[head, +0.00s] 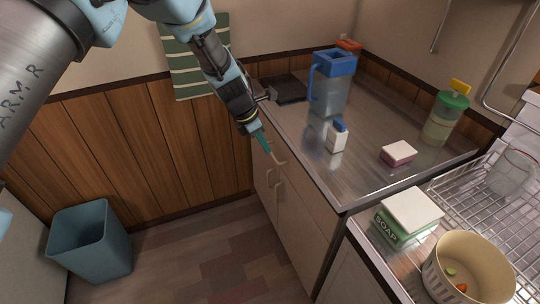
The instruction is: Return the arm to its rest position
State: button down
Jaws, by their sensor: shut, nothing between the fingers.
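My gripper (270,148) is at the end of my arm, which reaches down from the top left in the head view. It is shut and empty. It hangs in front of the left edge of the metal counter (360,180), close to the cabinet handles below. Whether its fingertips touch a handle cannot be told.
A blue-lidded pitcher (331,88), small white bottle (337,138), pink-and-white sponge (398,153) and green-lidded jar (443,120) stand on the counter. A soap box (407,217), dish rack (470,205) and bowl (442,282) are lower right. A blue bin (90,243) stands on open floor.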

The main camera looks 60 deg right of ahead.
jog(key=shift+w+a+r, duration=0.1)
jog(key=shift+a+r, duration=0.05)
jog(key=shift+r, duration=0.2)
jog(key=w+a+r+m+t, duration=0.1)
jog(key=w+a+r, duration=0.3)
jog(key=w+a, duration=0.45)
jog(key=w+a+r+m+t, duration=0.1)
jog(key=w+a+r+m, duration=0.15)
jog(key=w+a, duration=0.6)
jog(key=w+a+r+m+t, duration=0.1)
jog(key=w+a+r, duration=0.3)
jog(key=w+a, duration=0.45)
jog(key=w+a+r+m+y, duration=0.1)
jog(key=w+a+r, duration=0.1)
jog(key=a, duration=0.6)
jog(key=w+a+r+m+y, duration=0.1)
jog(key=w+a+r+m, duration=0.1)
jog(key=a, duration=0.6)
jog(key=s+a+r+m, duration=0.1)
jog(key=s+a+m, duration=0.1)
jog(key=a, duration=0.8)
jog(key=s+a+r+m+t+y, duration=0.1)
jog(key=s+a, duration=0.3)
jog(key=a, duration=0.5)
jog(key=shift+s+a+r+m, duration=0.15)
jog(key=shift+s+a+m, duration=0.1)
jog(key=shift+a+m, duration=0.2)
